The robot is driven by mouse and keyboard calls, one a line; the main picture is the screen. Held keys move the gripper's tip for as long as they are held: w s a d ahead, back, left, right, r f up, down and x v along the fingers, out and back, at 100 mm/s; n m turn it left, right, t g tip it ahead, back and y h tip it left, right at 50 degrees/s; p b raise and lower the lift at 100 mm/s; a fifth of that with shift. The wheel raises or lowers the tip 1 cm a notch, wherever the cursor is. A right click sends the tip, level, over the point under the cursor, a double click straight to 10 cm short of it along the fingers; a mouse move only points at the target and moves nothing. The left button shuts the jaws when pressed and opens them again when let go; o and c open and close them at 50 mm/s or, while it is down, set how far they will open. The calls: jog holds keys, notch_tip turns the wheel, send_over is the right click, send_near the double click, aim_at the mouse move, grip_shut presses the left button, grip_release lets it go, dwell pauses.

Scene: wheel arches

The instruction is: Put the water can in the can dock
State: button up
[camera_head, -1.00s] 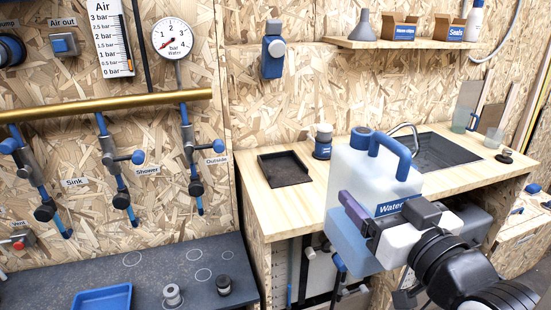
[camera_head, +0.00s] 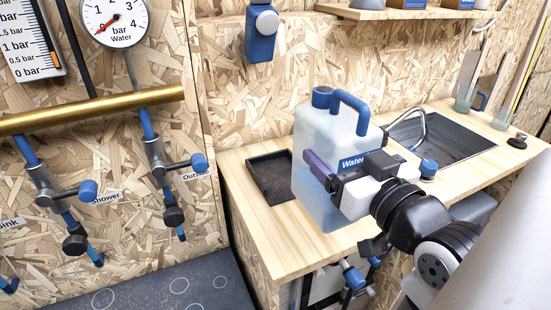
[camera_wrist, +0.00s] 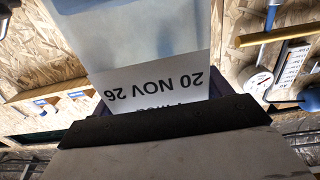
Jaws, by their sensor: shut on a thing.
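The water can (camera_head: 312,135) is a translucent pale-blue jug with a blue cap and handle. It is upright in the head view, in front of the wooden counter. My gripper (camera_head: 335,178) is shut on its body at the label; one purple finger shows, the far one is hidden. I cannot tell if the can's bottom touches the counter. The wrist view shows the can (camera_wrist: 135,35) close up with a white label reading 20 NOV 26 upside down. A shallow black tray (camera_head: 256,178), probably the can dock, lies empty on the counter, just left of the can, partly hidden by it.
The counter (camera_head: 245,225) is bare around the tray's front. A sink (camera_head: 455,138) with a curved tap lies to the right. A blue-capped item (camera_head: 428,168) stands behind my gripper. A shelf (camera_head: 400,13) is above. A brass pipe (camera_head: 90,110) with valves is at left.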

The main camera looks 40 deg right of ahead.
jog(key=p+x, duration=0.5)
jog(key=x, duration=1.4)
notch_tip(320, 180, down, 7)
jog(key=p, duration=0.2)
jog(key=shift+w, duration=0.25)
jog(key=shift+a, duration=0.15)
jog(key=o, duration=1.6)
jog(key=shift+c, duration=0.2)
